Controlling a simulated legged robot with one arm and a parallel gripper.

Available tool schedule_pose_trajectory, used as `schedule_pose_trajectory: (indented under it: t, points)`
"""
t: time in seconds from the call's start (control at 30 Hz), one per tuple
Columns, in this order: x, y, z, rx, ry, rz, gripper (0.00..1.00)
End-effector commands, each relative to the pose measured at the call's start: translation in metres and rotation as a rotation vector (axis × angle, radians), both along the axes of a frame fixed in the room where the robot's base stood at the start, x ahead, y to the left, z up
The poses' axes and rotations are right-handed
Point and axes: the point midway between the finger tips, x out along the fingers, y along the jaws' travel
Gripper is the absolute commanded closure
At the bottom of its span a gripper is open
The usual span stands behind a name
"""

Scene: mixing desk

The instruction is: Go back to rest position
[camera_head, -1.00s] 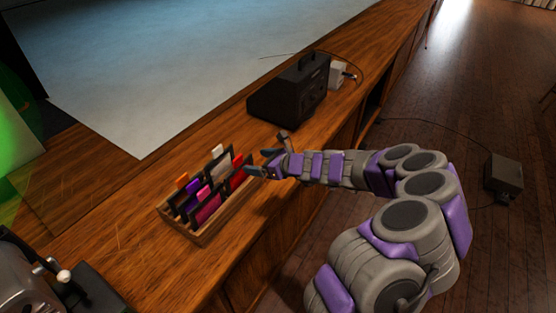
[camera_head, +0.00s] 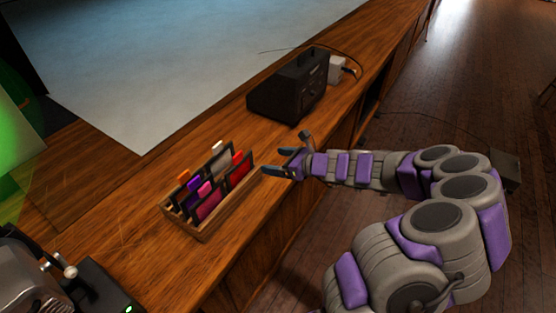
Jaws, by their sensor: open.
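My gripper (camera_head: 279,161) is open and empty, at the end of my grey and purple arm. It is above the front edge of the wooden desk (camera_head: 160,262), to the right of a wooden rack (camera_head: 207,236) and apart from it. The rack holds several dark-framed cards with coloured tabs, among them a red card (camera_head: 240,171), a pink card (camera_head: 209,203) and a purple one (camera_head: 194,188).
A black box with a handle (camera_head: 290,92) stands on the desk beyond my gripper, with a small white device (camera_head: 337,70) and a cable beside it. A machine with a lever (camera_head: 62,272) is at the lower left. A grey box (camera_head: 506,170) is on the floor at the right, partly hidden by my arm.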

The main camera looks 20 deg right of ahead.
Motion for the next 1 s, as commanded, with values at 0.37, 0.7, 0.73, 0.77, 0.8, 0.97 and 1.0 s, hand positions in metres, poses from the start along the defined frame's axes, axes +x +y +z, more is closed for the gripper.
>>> schedule_pose_trajectory:
  t: [0.37, 0.7, 0.73, 0.77, 0.8, 0.97, 1.0]
  points:
    - [0.0, 0.003, 0.002, -0.006, -0.005, 0.01, 0.15]
    - [-0.058, 0.127, 0.077, -0.349, -0.277, 0.549, 0.15]
    - [-0.069, 0.14, 0.081, -0.391, -0.306, 0.616, 0.15]
    - [-0.081, 0.152, 0.086, -0.433, -0.335, 0.686, 0.15]
    - [-0.098, 0.167, 0.09, -0.487, -0.373, 0.778, 0.15]
    - [-0.168, 0.199, 0.095, -0.703, -0.493, 1.127, 0.15]
    - [-0.186, 0.202, 0.094, -0.755, -0.515, 1.215, 0.15]
